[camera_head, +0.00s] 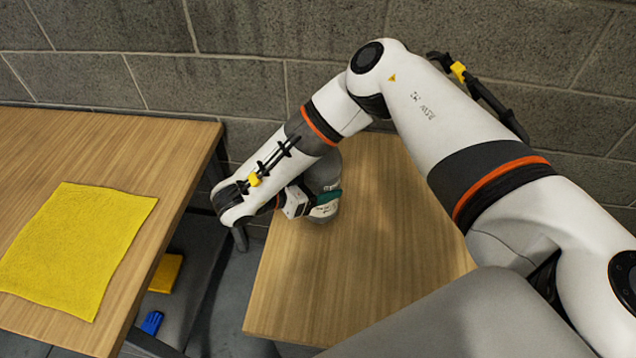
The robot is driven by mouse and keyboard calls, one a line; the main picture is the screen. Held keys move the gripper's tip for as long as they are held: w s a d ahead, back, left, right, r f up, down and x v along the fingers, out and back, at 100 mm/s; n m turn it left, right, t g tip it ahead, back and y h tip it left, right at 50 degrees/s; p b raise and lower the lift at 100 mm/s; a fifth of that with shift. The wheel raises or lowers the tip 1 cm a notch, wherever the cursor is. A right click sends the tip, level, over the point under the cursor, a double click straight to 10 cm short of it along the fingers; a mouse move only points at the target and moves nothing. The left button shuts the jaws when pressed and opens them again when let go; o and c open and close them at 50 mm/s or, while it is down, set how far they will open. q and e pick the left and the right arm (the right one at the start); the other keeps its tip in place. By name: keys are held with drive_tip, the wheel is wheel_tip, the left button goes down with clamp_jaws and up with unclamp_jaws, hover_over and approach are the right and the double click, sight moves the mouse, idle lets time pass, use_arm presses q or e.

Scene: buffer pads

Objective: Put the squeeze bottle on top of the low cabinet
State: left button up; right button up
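The low cabinet's wooden top (370,260) fills the middle. A rounded grey object with a teal and white band (326,200), which looks like the squeeze bottle, is at the cabinet's left back part. It is partly hidden behind my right arm. I cannot tell whether it rests on the top or is held just above it. My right arm comes in from the right and bends down to the left, its wrist beside this object. The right gripper's fingers are hidden, so its opening and grip do not show. My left gripper is out of view.
A wooden table (90,140) stands at the left with a yellow cloth (75,245) on it. Below it are a yellow block (166,273) and a blue item (152,322). A gap separates table and cabinet. A grey block wall (240,85) closes the back. The cabinet's front top is clear.

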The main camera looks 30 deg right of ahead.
drive_tip(key=shift+f, duration=0.7)
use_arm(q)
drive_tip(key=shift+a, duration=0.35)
use_arm(e)
drive_tip(key=shift+f, duration=0.15)
drive_tip(key=o, duration=1.4)
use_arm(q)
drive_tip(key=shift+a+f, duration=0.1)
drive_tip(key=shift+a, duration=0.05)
